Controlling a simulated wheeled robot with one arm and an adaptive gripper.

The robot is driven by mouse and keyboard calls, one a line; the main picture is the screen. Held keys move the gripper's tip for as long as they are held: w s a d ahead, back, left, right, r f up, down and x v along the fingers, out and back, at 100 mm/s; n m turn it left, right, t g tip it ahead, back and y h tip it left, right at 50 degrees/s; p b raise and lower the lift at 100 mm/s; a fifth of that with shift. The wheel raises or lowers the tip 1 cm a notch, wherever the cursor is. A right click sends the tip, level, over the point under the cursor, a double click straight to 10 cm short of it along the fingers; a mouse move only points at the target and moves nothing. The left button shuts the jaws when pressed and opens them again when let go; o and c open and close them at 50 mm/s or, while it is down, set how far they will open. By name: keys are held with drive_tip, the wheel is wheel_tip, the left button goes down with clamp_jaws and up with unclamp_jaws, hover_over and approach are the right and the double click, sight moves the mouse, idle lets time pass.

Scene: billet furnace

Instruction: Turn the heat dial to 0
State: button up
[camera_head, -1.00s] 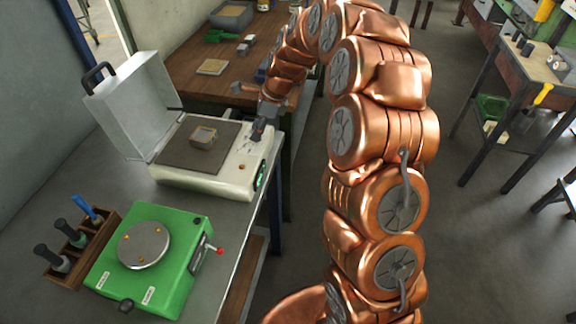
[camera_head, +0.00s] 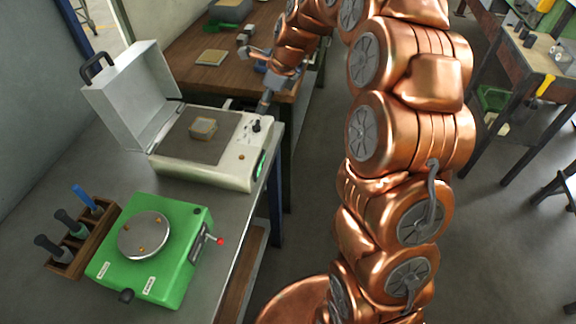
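The heat furnace is a white box (camera_head: 205,175) with its lid (camera_head: 130,95) raised, on the metal bench at the left. A small block (camera_head: 203,128) lies on its dark plate. On the pale panel at the right of the box is a small dark knob (camera_head: 256,126), which looks like the heat dial. Its markings and setting are too small to read. My gripper (camera_head: 265,103) hangs just behind and above the knob, seemingly clear of it. The fingers are small and dark here, so I cannot tell whether they are open or shut.
A green device (camera_head: 165,275) with a round plate and red-tipped lever stands in front of the furnace. A wooden rack (camera_head: 88,240) of handled tools is beside it. A wooden table (camera_head: 190,70) with loose items is behind.

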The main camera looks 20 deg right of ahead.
drive_tip(key=s+a+r+n+g+p, duration=0.1)
drive_tip(key=s+r+n, duration=0.1)
drive_tip(key=s+n, duration=0.3)
drive_tip(key=s+a+r+n+g+h+p, duration=0.1)
drive_tip(key=s+n, duration=0.5)
drive_tip(key=s, duration=0.7)
drive_tip(key=s+a+r+n+g+h+p, duration=0.1)
drive_tip(key=s+a+r+n, duration=0.1)
drive_tip(key=s+n, duration=0.4)
drive_tip(key=shift+s+a+r, duration=0.25)
drive_tip(key=shift+s+r, duration=0.3)
drive_tip(key=shift+s, duration=0.9)
drive_tip(key=s+d+f+n+g+h, duration=0.1)
drive_tip(key=s+d+f+n, duration=0.1)
drive_tip(key=s+n, duration=0.6)
drive_tip(key=s, duration=0.6)
drive_tip(key=shift+g+h, duration=0.3)
drive_tip(key=shift+h, duration=0.1)
